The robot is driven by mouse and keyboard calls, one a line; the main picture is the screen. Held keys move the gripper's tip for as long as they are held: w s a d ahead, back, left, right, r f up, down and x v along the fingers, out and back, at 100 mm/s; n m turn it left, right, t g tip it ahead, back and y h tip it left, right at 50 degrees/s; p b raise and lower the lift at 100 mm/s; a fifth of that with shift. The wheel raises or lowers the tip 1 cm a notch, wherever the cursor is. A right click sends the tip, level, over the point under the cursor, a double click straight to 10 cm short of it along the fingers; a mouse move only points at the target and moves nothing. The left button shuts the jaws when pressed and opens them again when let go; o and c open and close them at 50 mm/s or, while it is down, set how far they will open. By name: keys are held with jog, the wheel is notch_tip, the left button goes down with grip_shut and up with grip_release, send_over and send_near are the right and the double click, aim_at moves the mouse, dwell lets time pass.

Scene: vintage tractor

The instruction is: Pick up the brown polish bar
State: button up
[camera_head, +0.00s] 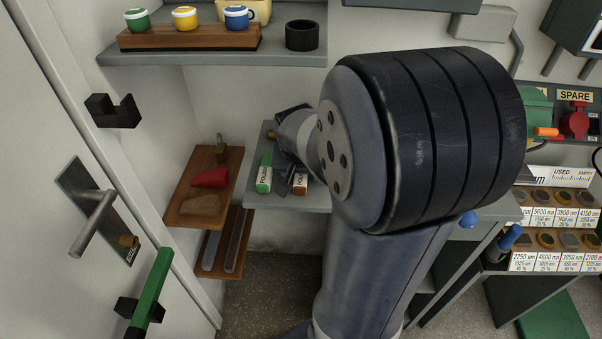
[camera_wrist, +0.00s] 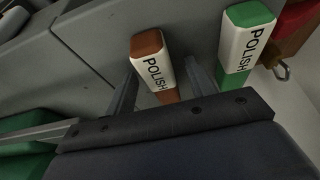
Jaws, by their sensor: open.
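The brown polish bar (camera_wrist: 153,62) has a white wrapper marked POLISH and brown ends. In the wrist view it lies between the two fingers of my open gripper (camera_wrist: 160,72), its lower end reaching toward the palm. I cannot tell whether either finger touches it. In the head view a small part of the brown polish bar (camera_head: 300,184) shows on the grey shelf (camera_head: 290,202), partly hidden by my arm and gripper (camera_head: 288,181). The green polish bar (camera_head: 265,174) lies just to its left; it also shows in the wrist view (camera_wrist: 245,42), outside the right finger.
A wooden wall shelf (camera_head: 180,214) with a red block (camera_head: 210,178), a tan block (camera_head: 200,204) and a padlock (camera_head: 221,150) is left of the grey shelf. An upper shelf (camera_head: 250,58) with lidded pots is above. A door with a handle (camera_head: 92,222) stands at left.

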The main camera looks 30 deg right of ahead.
grip_shut()
dwell(0.5)
jog(key=shift+r, duration=0.1)
